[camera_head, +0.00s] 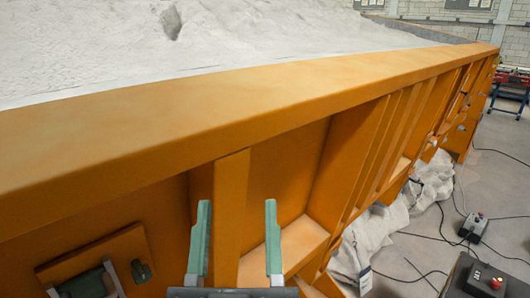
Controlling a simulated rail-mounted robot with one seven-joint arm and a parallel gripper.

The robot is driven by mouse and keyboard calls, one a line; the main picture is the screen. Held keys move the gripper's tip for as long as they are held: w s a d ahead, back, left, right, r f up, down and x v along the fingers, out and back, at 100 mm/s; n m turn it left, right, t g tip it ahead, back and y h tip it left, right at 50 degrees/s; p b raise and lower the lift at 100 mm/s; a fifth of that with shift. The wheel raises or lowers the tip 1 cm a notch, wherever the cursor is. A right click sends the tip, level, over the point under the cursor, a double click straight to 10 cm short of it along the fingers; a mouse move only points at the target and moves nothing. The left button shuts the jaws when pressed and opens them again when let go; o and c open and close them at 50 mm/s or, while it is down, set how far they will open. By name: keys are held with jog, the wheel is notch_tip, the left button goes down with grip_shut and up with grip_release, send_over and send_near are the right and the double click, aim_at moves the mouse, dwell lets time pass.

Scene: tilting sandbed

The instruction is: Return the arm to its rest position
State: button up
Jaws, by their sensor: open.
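My gripper (236,240) shows at the bottom middle of the head view, with two green fingers pointing up and set wide apart. Nothing is between the fingers. Behind it is the orange side wall of the sandbed (230,105), with a broad top rim running from the lower left to the upper right. Pale sand (250,38) fills the bed beyond the rim. The gripper's fingertips appear below the rim, in front of the upright ribs. The rest of the arm is out of view.
Grey-white sacks or sheeting (375,232) lie on the floor by the wall's foot. Black cables cross the floor (503,170) at right. One control box with a red button (473,226) stands there, another (488,280) nearer. An orange panel (95,258) is at lower left.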

jog(key=s+d+r+m+h, duration=0.1)
jog(key=s+d+r+h, duration=0.1)
jog(key=s+d+r, duration=0.3)
notch_tip(320, 180, up, 33)
jog(key=p, duration=3.2)
jog(key=shift+w+a+r, duration=0.15)
jog(key=shift+w+a, duration=0.05)
jog(key=shift+w, duration=0.05)
